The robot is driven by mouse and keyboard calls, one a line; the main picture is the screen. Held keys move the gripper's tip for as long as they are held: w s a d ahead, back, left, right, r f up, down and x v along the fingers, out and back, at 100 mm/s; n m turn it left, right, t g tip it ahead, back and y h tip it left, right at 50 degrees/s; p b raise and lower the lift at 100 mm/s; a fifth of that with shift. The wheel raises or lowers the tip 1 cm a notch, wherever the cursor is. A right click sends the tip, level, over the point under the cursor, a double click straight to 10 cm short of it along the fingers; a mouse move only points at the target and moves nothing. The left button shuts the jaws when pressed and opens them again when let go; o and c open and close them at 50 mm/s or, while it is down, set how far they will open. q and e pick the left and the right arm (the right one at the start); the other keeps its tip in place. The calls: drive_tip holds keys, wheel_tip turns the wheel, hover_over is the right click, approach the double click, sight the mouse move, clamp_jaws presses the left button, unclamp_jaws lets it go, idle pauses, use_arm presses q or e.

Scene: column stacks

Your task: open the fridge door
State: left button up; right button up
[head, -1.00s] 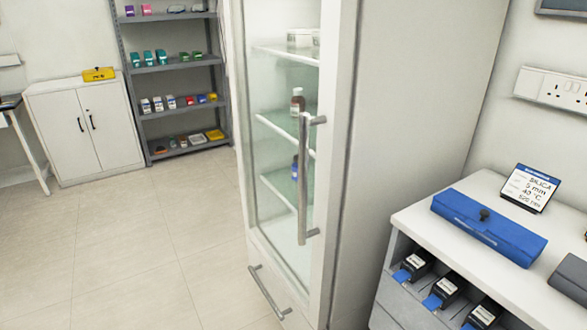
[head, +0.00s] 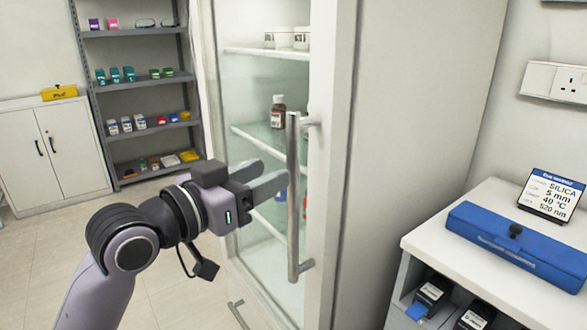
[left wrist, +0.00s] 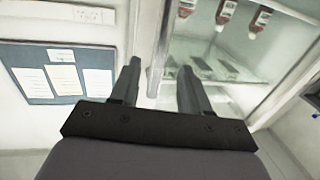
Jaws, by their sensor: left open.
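The fridge door (head: 240,110) is a glass panel in a white frame and looks shut. Its long vertical metal handle (head: 293,200) is on the door's right side. My left gripper (head: 266,178) is open and empty, its fingers pointing right at the handle's mid-height, just left of it in the head view. In the left wrist view, a pale upright bar that looks like the handle (left wrist: 158,60) shows between the open fingers (left wrist: 158,85). I cannot tell whether they touch. My right gripper is not in view.
Bottles (head: 278,112) and white containers (head: 300,38) stand inside the fridge. A lower drawer handle (head: 238,315) is below. A white bench (head: 425,235) with a blue case (head: 515,243) stands right of the fridge. A grey shelf rack (head: 135,85) and white cabinet (head: 45,150) stand behind left.

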sight(289, 164)
use_arm(q)
drive_tip(key=shift+x, duration=3.55)
drive_tip(key=shift+r, duration=0.1)
clamp_jaws()
